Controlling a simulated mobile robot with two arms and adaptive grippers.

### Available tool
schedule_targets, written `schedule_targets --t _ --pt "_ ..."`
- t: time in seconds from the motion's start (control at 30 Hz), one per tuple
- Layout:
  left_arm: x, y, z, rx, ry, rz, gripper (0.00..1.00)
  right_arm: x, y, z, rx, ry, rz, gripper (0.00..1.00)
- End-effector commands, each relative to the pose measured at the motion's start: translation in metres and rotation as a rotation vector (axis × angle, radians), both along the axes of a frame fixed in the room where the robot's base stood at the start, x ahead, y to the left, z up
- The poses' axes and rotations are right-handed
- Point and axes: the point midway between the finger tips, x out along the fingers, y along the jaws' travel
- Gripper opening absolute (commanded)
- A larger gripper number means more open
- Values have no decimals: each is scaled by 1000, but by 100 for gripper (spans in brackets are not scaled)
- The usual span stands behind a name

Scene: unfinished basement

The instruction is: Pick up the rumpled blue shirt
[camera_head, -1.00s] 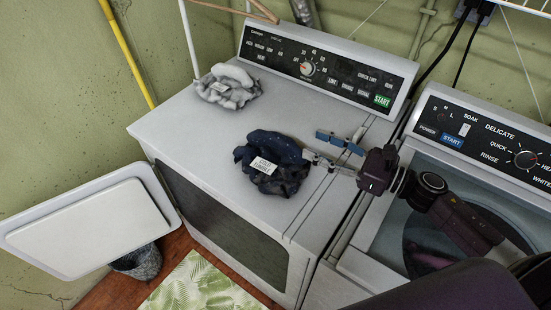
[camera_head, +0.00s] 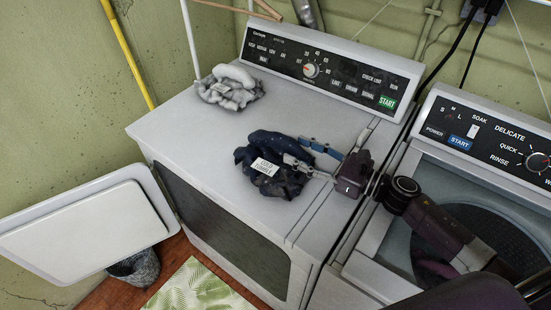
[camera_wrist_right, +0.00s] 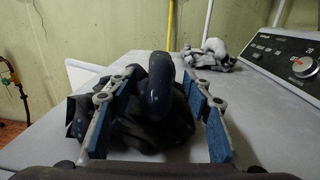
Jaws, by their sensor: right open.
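The rumpled dark blue shirt (camera_head: 268,178) lies in a heap on top of the dryer (camera_head: 205,135), with a white label on it. My right gripper (camera_head: 297,153) is open, and its fingertips reach the right side of the shirt in the head view. In the right wrist view the shirt (camera_wrist_right: 158,95) rises between the two blue-padded fingers (camera_wrist_right: 160,105), with part of it spreading left past the left finger. I cannot tell whether the pads touch it. My left gripper is not in view.
A rumpled grey-white cloth (camera_head: 229,88) lies at the dryer's back left. The control panel (camera_head: 325,68) rises along the back. A washer (camera_head: 480,150) stands to the right, under my right arm. A white door (camera_head: 85,225) hangs open at the left, above a dark basket (camera_head: 137,267).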

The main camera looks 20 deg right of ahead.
Motion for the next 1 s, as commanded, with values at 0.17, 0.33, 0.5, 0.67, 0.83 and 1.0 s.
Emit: schedule_targets --t 0.17,0.33,0.5,0.67,0.83,1.0 --pt "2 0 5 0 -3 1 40 10 8 0 1 0 -2 46" --pt "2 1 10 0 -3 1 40 19 16 2 2 -1 -1 46" --pt "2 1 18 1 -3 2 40 37 32 3 3 0 -2 46" --pt "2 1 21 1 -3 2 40 46 42 1 1 1 -1 46" --pt "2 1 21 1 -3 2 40 47 43 -1 0 1 0 46" --pt "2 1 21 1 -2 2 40 47 43 -1 0 1 0 36"
